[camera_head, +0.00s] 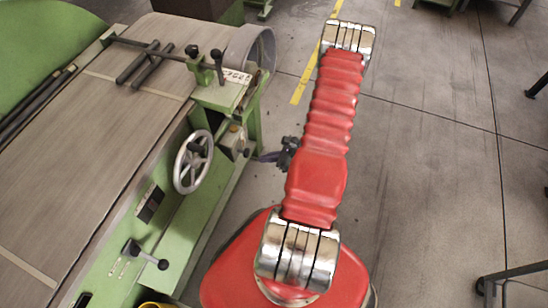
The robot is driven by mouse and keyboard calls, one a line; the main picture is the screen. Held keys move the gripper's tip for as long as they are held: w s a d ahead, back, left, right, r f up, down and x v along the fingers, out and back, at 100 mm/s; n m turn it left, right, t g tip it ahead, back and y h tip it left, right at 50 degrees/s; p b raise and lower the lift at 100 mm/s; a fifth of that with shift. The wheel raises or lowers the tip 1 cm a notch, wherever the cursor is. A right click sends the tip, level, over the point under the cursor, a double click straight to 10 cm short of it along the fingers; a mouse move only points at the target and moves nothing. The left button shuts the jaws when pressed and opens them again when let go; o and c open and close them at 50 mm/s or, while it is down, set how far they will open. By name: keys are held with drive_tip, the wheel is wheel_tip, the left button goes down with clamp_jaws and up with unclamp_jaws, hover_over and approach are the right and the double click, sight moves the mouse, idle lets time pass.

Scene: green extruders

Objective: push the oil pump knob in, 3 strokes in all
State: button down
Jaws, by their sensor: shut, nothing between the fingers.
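A green machine stands at the left. I cannot clearly make out which small part on or by this box is the oil pump knob. My gripper (262,157) is dark and small in this view, partly hidden behind my red arm. Its shut, empty fingers point left toward the box, close to its right side. I cannot tell whether they touch anything.
A lever with a black handle (146,255) sticks out of the machine's front. Two black-knobbed posts (204,63) stand on its top near the grey roller (255,52). Grey floor (430,170) is open to the right. Dark stand legs show at the right edge.

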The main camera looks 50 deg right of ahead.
sight(243, 152)
drive_tip(key=w, duration=0.1)
drive_tip(key=w+a, duration=0.1)
drive_tip(key=w, duration=0.1)
drive_tip(key=shift+w+a+r, duration=0.15)
drive_tip(key=shift+w+r, duration=0.1)
drive_tip(key=shift+r, duration=0.15)
